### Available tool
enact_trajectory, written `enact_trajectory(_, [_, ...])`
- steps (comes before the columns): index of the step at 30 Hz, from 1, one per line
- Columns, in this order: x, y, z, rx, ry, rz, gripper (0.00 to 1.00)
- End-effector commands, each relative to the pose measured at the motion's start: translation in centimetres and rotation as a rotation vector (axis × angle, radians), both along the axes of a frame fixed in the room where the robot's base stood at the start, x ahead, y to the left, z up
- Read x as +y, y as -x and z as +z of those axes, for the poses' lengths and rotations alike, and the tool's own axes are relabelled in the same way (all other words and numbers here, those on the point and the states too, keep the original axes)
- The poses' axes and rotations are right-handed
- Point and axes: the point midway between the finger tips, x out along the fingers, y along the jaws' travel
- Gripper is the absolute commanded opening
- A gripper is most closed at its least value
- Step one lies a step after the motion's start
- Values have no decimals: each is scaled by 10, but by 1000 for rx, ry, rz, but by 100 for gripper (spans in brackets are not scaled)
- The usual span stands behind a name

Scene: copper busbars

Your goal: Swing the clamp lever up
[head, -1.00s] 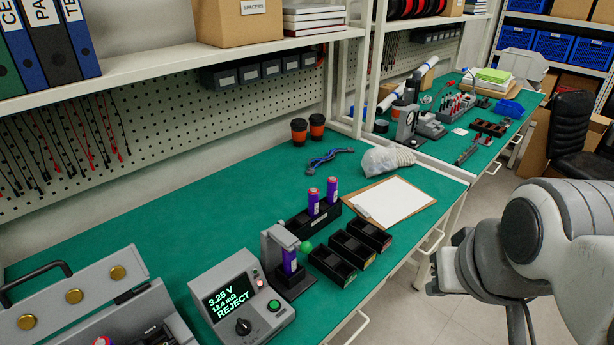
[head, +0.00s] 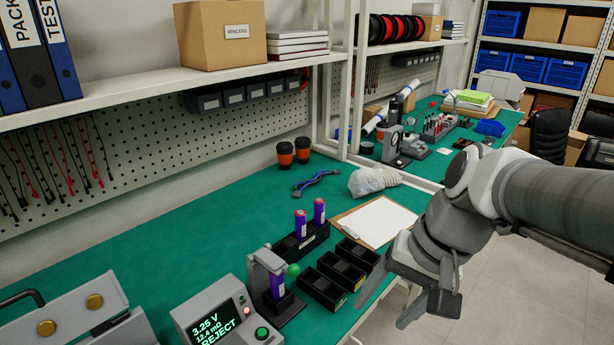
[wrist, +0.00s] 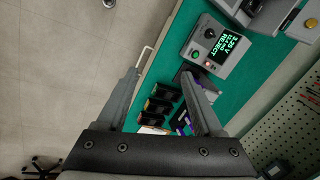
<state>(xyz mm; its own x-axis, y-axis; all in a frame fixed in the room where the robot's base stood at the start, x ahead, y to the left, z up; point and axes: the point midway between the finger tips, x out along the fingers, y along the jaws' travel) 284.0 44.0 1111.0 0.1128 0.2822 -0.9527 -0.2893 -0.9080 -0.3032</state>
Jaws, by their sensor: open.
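The clamp (head: 264,272) is a grey upright fixture on a dark base near the bench's front edge, with a purple cell (head: 277,286) standing in it. Its lever appears to be the part with the green ball knob (head: 293,269), sticking out to the right at about mid-height. The lever's arm is mostly hidden. My gripper (head: 388,305) is open and empty, to the right of the clamp and apart from it, by the bench's front edge. In the wrist view my gripper (wrist: 160,75) has its fingers spread above the bench edge; a finger partly hides the clamp area.
A tester (head: 216,312) reading REJECT stands left of the clamp. Black bins (head: 342,272) lie between clamp and gripper. A black holder (head: 303,244) with two purple cells stands behind. A clipboard (head: 378,221) is at the right. The green bench (head: 190,240) is clear at the back left.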

Motion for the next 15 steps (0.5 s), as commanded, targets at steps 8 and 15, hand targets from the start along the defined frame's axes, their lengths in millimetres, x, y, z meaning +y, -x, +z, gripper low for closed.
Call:
enact_trajectory(8, [27, -42, -42, 283, -280, -175, 68])
enact_trajectory(15, [42, -87, -74, 504, -540, -328, 68])
